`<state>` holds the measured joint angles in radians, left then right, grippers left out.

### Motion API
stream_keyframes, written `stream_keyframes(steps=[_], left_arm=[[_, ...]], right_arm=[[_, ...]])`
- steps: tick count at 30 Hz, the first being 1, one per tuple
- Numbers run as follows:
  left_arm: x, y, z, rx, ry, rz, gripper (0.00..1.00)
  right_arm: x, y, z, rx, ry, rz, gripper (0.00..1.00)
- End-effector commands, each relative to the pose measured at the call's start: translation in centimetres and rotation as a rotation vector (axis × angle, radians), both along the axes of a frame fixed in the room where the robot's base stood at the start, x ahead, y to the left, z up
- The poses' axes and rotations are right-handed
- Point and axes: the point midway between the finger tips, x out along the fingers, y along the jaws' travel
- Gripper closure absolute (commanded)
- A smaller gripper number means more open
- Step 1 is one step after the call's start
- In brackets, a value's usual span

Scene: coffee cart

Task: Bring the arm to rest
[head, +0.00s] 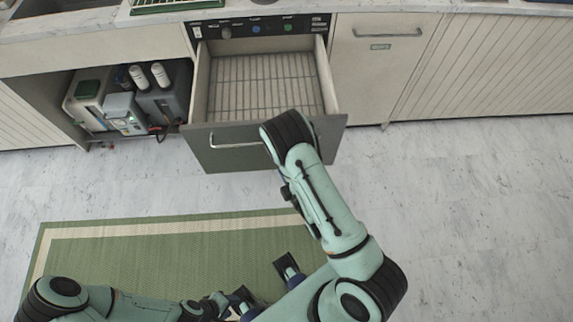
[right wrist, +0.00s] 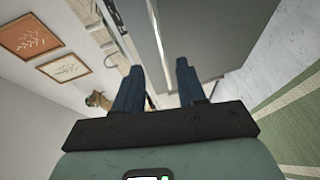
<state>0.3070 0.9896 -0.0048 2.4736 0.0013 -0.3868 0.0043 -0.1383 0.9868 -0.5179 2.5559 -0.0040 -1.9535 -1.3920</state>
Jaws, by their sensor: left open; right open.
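My left gripper (head: 266,280) is low in the head view, over the green mat, with its two dark fingers spread and nothing seen between them. My right arm (head: 318,195) reaches up from the bottom right, and its bend lies in front of the open drawer's front. My right gripper is hidden in the head view. In the right wrist view, my right gripper (right wrist: 158,88) has its blue-black fingers apart and empty. The grey drawer front (right wrist: 192,35) and its handle (right wrist: 157,42) show beyond those fingers.
The drawer (head: 265,85) stands pulled out, with an empty slatted bottom and a bar handle. An open bay with a grey machine (head: 125,112) is to its left. A closed cabinet (head: 378,75) is to its right. The floor at right is clear around the striped-edge mat (head: 150,258).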

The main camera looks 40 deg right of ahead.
Motion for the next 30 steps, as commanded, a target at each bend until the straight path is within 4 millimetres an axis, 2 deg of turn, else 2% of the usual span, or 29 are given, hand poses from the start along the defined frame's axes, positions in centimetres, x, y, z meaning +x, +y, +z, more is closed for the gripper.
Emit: stream_keyframes(steps=[1,6,24,27,30], left_arm=[[0.2,0.0,0.7,0.0,-0.001,-0.001,0.57],[0.3,0.0,1.2,0.0,-0.001,-0.001,0.57],[0.3,0.0,1.1,0.0,-0.001,-0.001,0.57],[0.4,0.0,1.3,0.0,-0.002,0.0,0.57],[0.5,0.0,1.6,0.0,-0.004,-0.001,0.57]], right_arm=[[-0.3,0.1,0.3,0.0,0.003,0.0,0.6],[-0.7,0.1,0.2,0.002,0.001,0.0,0.6],[-0.8,0.1,0.1,0.004,0.001,-0.002,0.6],[-0.9,0.0,-0.7,0.054,0.036,-0.02,0.6],[-1.6,-0.1,-3.2,0.208,0.141,-0.082,0.6]])
